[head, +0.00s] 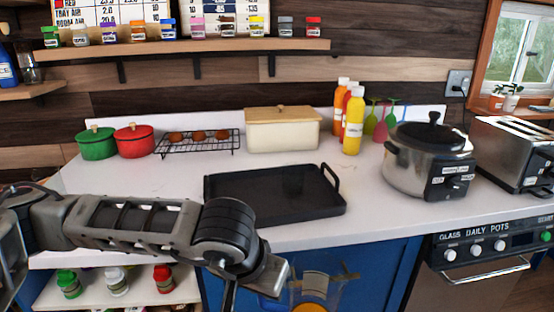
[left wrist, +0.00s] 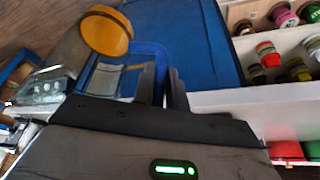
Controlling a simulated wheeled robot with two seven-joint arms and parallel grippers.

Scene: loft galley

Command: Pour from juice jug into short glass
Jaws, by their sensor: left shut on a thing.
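My left gripper (head: 268,278) reaches in from the left, low in front of the counter. It is shut on the juice jug (head: 324,288), a clear vessel with an orange round patch, seen against the blue cabinet front and cut off by the frame's bottom edge. In the left wrist view the dark fingers (left wrist: 164,88) close at the jug's blue handle part (left wrist: 148,52). The orange round patch (left wrist: 106,31) shows there beside clear walls. I cannot make out how far the jug is tilted. I cannot make out the short glass. My right gripper is not in view.
A black tray (head: 275,195) lies at the counter's front edge. Behind stand a cream bread box (head: 282,130), a wire rack (head: 198,148), red (head: 134,142) and green pots (head: 97,144), sauce bottles (head: 353,125) and upturned coloured glasses (head: 382,122). A steel cooker (head: 420,172) stands right.

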